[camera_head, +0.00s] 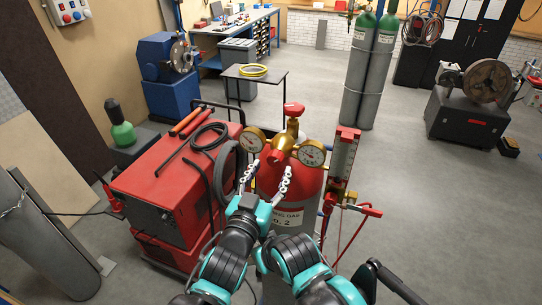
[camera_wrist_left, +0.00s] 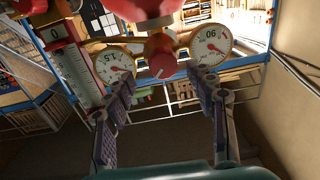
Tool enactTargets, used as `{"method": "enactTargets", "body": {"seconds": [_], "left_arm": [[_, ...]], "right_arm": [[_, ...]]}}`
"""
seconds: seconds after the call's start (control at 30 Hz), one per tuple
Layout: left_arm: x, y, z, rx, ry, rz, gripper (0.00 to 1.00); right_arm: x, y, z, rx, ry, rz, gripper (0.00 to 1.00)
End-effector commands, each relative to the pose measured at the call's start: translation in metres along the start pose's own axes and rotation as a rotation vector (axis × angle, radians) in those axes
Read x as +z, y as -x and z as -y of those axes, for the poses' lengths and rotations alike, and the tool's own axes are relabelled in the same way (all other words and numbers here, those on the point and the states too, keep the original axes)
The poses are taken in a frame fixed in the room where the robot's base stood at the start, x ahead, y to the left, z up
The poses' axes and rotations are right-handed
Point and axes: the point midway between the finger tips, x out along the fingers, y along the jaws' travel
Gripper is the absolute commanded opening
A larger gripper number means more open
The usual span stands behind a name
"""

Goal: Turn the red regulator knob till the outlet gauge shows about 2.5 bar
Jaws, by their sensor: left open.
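The red regulator knob (camera_head: 277,158) sits between two brass-rimmed gauges on the red gas cylinder (camera_head: 311,184). In the left wrist view the knob (camera_wrist_left: 163,62) shows face-on with a pale mark. The right gauge (camera_head: 312,153) appears at left there, upside down, with a 15 on its dial (camera_wrist_left: 113,64). The left gauge (camera_head: 253,140) appears at right there (camera_wrist_left: 210,45). I cannot read either needle exactly. My left gripper (camera_head: 267,176) is open and empty; its fingers (camera_wrist_left: 162,80) are spread to either side in front of the knob, apart from it. My right gripper is not in view.
A red valve handwheel (camera_head: 293,108) tops the cylinder. A flowmeter column (camera_head: 344,155) with a red hose stands close on the right. A red welding machine (camera_head: 170,190) with cables stands close on the left.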

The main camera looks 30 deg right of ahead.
Motion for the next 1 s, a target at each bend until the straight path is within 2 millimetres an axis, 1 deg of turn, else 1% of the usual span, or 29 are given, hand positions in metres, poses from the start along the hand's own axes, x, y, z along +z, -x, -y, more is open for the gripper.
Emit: {"method": "enactTargets", "body": {"seconds": [0.03,0.1,0.2,0.3,0.43,0.67,0.7,0.77,0.8,0.83,0.87,1.0], "left_arm": [[-0.001,-0.010,0.000,-0.001,-0.001,0.000,0.56],[0.000,-0.021,0.001,-0.001,-0.001,0.000,0.56],[0.000,-0.034,0.001,-0.001,-0.001,0.001,0.56],[0.000,-0.042,0.001,-0.001,-0.001,0.001,0.56],[0.000,-0.047,0.001,-0.001,0.000,0.001,0.56],[0.000,-0.047,0.001,-0.002,0.000,0.001,0.56],[0.001,-0.047,0.001,-0.002,0.000,0.001,0.45],[0.000,-0.047,0.001,-0.002,0.000,0.001,0.29],[0.000,-0.047,0.001,-0.002,0.000,0.001,0.19],[0.000,-0.047,0.001,-0.002,0.000,0.001,0.11],[0.000,-0.047,0.001,-0.002,0.000,0.001,0.06],[0.000,-0.047,0.001,-0.002,-0.002,0.001,0.06]], "right_arm": [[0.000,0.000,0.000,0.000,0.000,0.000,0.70],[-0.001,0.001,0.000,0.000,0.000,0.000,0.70],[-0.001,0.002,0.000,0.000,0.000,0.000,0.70],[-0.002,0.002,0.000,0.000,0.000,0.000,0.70],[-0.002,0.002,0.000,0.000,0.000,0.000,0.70],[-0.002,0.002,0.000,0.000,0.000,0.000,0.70],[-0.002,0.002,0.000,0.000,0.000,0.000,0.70],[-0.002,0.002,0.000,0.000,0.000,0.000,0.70],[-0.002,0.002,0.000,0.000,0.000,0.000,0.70],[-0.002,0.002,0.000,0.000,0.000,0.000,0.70],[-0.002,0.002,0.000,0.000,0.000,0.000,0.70],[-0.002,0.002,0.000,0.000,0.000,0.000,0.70]]}}
